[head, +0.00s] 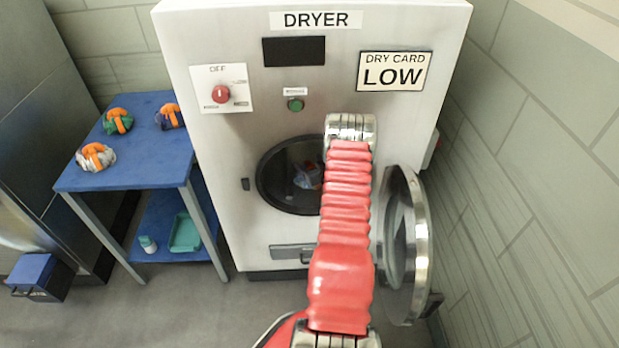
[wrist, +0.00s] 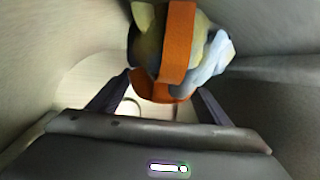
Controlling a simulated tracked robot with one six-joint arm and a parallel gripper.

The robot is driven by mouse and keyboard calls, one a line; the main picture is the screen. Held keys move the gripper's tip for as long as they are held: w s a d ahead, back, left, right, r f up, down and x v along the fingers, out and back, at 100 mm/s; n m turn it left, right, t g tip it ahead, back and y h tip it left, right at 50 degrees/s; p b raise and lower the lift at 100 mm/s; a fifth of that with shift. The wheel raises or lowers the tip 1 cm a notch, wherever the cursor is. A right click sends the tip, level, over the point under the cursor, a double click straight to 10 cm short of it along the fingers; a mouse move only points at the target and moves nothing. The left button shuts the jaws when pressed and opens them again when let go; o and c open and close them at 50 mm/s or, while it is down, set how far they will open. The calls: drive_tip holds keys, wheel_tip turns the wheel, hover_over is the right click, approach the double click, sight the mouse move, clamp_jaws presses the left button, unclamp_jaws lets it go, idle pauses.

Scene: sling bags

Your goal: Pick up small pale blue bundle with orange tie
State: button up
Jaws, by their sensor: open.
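The small pale blue bundle (head: 305,177) with its orange tie lies inside the dryer drum in the head view. In the wrist view the bundle (wrist: 214,58) is close up, with a wide orange band around it and a pale yellowish part at left. My gripper (wrist: 163,88) is open, with one dark finger on each side of the bundle's lower part. I cannot tell whether either finger touches it. In the head view my red arm hides the gripper and part of the drum opening.
The dryer (head: 226,137) has its round door (head: 411,250) swung open to the right, beside my arm. Drum walls surround my gripper closely. A blue table (head: 143,165) at left bears three other orange-tied bundles. A teal tray (head: 186,232) and small bottle (head: 147,244) are on its lower shelf.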

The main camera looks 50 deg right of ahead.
drive_tip(key=shift+w+d+f, duration=0.2)
drive_tip(key=shift+w, duration=0.25)
drive_tip(key=shift+c, duration=0.5)
drive_tip(key=c, duration=1.2)
drive_tip(key=shift+o, duration=0.2)
drive_tip(key=shift+r, duration=0.15)
drive_tip(key=shift+s+a+r, duration=0.1)
drive_tip(key=shift+s+r, duration=0.05)
drive_tip(key=shift+r, duration=0.35)
drive_tip(key=r, duration=0.5)
drive_tip(key=shift+s+a+r, duration=0.3)
drive_tip(key=shift+a+r, duration=0.1)
drive_tip(key=s+a, duration=0.8)
drive_tip(key=a, duration=0.1)
drive_tip(key=s+a, duration=0.4)
drive_tip(key=a, duration=0.1)
drive_tip(key=shift+s, duration=0.2)
